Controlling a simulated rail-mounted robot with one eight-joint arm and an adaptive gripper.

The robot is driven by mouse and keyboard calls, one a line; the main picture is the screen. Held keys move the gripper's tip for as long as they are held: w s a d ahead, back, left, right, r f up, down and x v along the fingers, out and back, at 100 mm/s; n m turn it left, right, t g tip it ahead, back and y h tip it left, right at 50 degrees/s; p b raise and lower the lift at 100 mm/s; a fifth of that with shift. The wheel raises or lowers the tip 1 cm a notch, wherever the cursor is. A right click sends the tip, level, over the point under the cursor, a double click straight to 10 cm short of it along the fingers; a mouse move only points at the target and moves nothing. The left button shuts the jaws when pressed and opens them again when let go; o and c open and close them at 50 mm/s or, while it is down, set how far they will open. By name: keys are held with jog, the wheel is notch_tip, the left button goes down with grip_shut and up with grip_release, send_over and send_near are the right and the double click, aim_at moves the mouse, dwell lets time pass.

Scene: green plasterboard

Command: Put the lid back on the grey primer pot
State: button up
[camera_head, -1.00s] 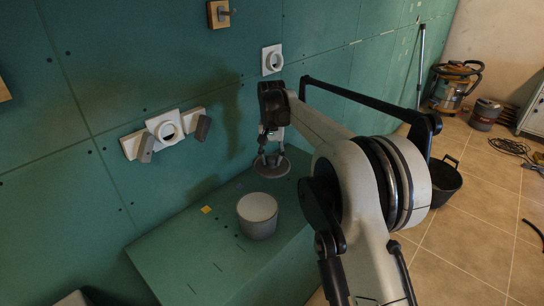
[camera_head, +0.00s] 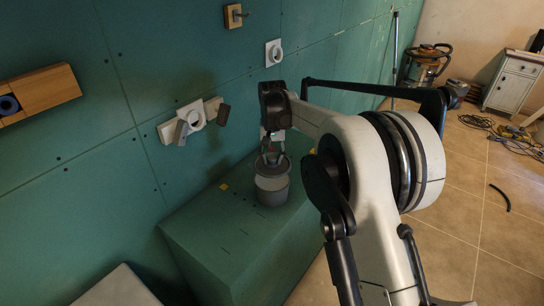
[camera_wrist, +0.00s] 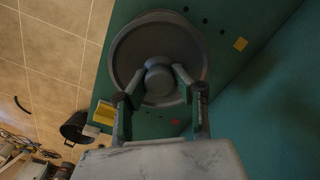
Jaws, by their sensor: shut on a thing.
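The grey primer pot (camera_head: 271,193) stands upright on the green plasterboard-clad bench. My gripper (camera_head: 271,158) is above it, shut on the knob of the grey round lid (camera_head: 261,168). The lid looks roughly level and overlaps the back of the pot's pale top, seeming a little above it; I cannot tell whether they touch. In the wrist view the lid (camera_wrist: 130,50) fills the upper middle, with the fingers of my gripper (camera_wrist: 160,80) on either side of its knob. There the lid hides the pot.
The bench top (camera_head: 205,225) is clear at front left; a yellow patch (camera_head: 224,187) lies beside the pot. The green wall behind carries white fittings with grey blocks (camera_head: 195,118) and a wooden holder (camera_head: 40,93). A black bucket (camera_wrist: 75,127) stands on the tiled floor.

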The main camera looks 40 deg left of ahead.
aim_at(272, 165)
jog(key=shift+f+b, duration=0.35)
jog(key=shift+f, duration=1.3)
jog(key=shift+f+b, duration=0.85)
jog(key=shift+f, duration=0.4)
jog(key=shift+f+b, duration=0.15)
jog(key=shift+b, duration=0.95)
dwell(0.5)
dwell(0.4)
jog(key=o, duration=1.6)
jog(key=shift+c, duration=0.2)
jog(key=shift+r+p, duration=1)
jog(key=shift+r, duration=2.5)
